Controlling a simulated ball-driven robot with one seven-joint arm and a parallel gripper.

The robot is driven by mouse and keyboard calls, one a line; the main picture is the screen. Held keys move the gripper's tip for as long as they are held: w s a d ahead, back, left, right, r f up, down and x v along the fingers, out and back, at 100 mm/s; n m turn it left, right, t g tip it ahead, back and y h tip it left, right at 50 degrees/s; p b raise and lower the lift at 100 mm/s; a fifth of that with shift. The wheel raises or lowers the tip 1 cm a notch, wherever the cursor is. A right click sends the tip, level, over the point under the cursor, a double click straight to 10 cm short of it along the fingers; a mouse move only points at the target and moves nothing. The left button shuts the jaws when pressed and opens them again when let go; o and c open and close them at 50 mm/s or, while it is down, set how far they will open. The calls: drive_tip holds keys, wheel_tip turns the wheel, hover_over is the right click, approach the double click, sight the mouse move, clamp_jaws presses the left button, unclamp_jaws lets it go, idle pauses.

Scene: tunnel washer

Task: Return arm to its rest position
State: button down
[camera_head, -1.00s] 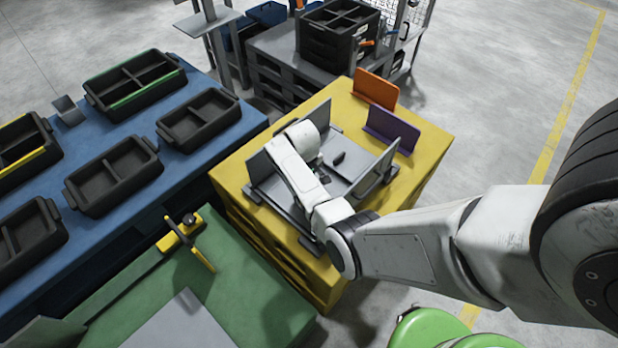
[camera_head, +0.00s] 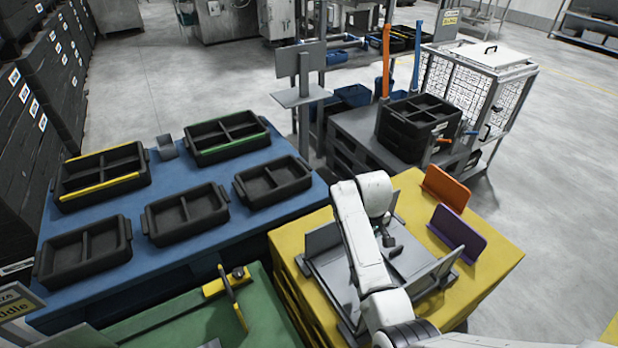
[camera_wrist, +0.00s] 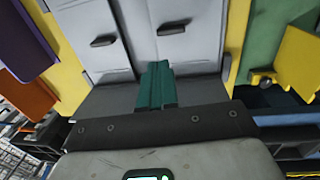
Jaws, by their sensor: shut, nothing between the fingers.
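My white arm (camera_head: 362,245) reaches over the yellow table from the bottom edge of the head view, bent, with its wrist above the grey fixture. My gripper (camera_wrist: 155,85) shows in the wrist view with its green fingers together, shut and empty. It points at the grey fixture, whose two flat panels (camera_wrist: 98,38) carry small dark handles. In the head view the fingertips are mostly hidden behind the wrist. The grey fixture (camera_head: 330,272) has upright side plates close around my forearm; I cannot tell the exact gap.
The yellow table (camera_head: 490,262) also bears an orange plate (camera_head: 447,187) and a purple plate (camera_head: 458,234). A blue table (camera_head: 190,255) holds several black trays. A green table (camera_head: 170,322) has a yellow clamp (camera_head: 232,290). A wire cage (camera_head: 475,95) stands behind. Open floor lies right.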

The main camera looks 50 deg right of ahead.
drive_tip(key=s+a+r+n, duration=0.1)
drive_tip(key=s+a, duration=0.8)
drive_tip(key=a, duration=0.2)
drive_tip(key=s+a+r+n+t+y, duration=0.1)
drive_tip(key=s+a+r, duration=0.1)
drive_tip(key=s+a, duration=0.6)
drive_tip(key=a, duration=0.4)
drive_tip(key=shift+s+a+n, duration=0.3)
drive_tip(key=shift+s, duration=0.05)
drive_tip(key=shift+f, duration=0.1)
